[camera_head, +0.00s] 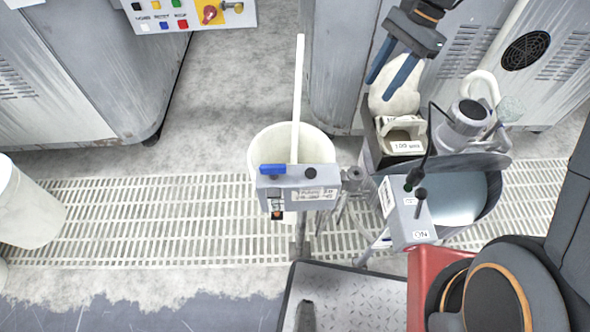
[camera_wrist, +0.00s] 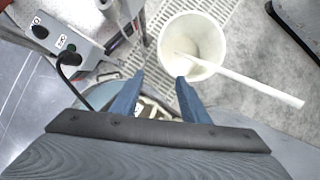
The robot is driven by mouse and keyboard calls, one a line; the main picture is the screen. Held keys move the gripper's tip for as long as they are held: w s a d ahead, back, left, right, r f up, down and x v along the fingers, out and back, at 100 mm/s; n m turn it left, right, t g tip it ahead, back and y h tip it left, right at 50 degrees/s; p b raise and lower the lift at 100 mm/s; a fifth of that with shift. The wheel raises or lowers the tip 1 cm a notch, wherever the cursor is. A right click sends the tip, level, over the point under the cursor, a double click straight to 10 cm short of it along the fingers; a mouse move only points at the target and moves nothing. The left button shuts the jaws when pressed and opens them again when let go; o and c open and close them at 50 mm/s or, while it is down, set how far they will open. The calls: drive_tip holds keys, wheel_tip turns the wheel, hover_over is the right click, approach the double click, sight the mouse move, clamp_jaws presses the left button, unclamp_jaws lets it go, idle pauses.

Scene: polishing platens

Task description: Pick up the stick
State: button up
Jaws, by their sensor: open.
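The stick (camera_head: 297,98) is long, straight and off-white. It leans in a white bucket (camera_head: 262,145), its upper end rising above the rim. In the wrist view the stick (camera_wrist: 250,83) slants out of the bucket (camera_wrist: 168,47) toward the lower right, its lower end inside. My gripper (camera_head: 391,84) is open and empty, to the right of the stick in the head view and apart from it. In the wrist view the blue fingers (camera_wrist: 160,92) are spread, with the stick beyond and to the right of the right finger. A control box hides part of the bucket.
A grey control box (camera_head: 299,184) with a blue part stands in front of the bucket. A second box (camera_head: 408,215) and a round basin (camera_head: 462,200) stand to the right, with bottles and containers behind. Grey machines (camera_head: 95,70) flank the back. Grated floor (camera_head: 150,215) is open at left.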

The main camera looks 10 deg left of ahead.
drive_tip(key=w+a+f+m+g+y+b, duration=0.25)
drive_tip(key=w+a+f+m+b, duration=0.5)
drive_tip(key=w+f, duration=0.6)
drive_tip(key=m+y+b, duration=0.3)
drive_tip(key=b, duration=0.5)
approach(297, 111)
wheel_tip(297, 111, down, 3)
drive_tip(key=a, duration=0.2)
drive_tip(key=b+x, duration=0.2)
drive_tip(key=x, duration=0.5)
drive_tip(key=shift+s+a, duration=0.15)
drive_tip(key=shift+s, duration=0.05)
drive_tip(key=shift+c, duration=0.2)
clamp_jaws()
